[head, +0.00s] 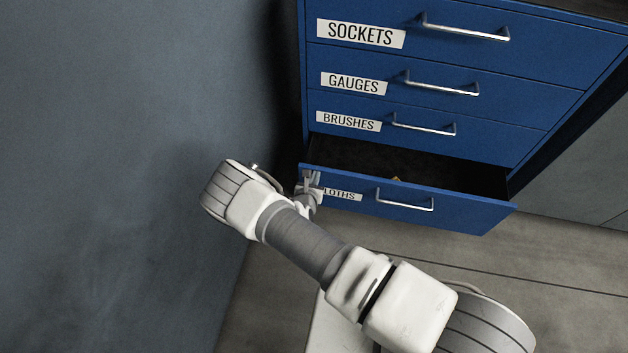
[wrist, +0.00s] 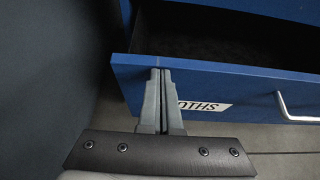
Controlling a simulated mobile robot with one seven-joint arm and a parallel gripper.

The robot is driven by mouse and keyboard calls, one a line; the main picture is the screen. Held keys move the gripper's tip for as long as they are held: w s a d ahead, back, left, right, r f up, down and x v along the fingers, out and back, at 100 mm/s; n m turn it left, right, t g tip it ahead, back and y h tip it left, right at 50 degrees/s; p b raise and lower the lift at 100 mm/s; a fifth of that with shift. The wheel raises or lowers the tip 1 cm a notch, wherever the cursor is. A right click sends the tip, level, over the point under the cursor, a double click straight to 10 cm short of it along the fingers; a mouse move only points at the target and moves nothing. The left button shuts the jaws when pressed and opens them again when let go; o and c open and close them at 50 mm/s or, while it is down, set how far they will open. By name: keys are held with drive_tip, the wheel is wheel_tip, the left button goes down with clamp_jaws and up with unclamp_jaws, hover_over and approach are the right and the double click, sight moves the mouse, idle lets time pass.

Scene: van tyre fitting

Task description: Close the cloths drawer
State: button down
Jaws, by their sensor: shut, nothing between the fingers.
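The cloths drawer (head: 455,209) is the lowest drawer of a blue cabinet and stands pulled out, its dark inside showing. Its front also shows in the wrist view (wrist: 245,90). Its label (wrist: 204,106) is partly hidden behind my gripper. Its bar handle (head: 405,202) is to the right of my gripper. My gripper (head: 312,180) is at the left end of the drawer front. In the wrist view its fingers (wrist: 160,74) are shut together, empty, with tips at the front's upper edge. I cannot tell whether they touch it. A small yellowish thing (head: 397,178) shows inside the drawer.
The sockets (head: 450,48), gauges (head: 430,100) and brushes (head: 480,139) drawers above are shut, with bar handles sticking out. A grey-blue wall (head: 120,120) is close on the left. Floor (head: 570,270) is clear in front of the cabinet.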

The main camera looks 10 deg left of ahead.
drive_tip(key=w+b, duration=0.2)
drive_tip(key=w, duration=0.9)
drive_tip(key=shift+w, duration=0.15)
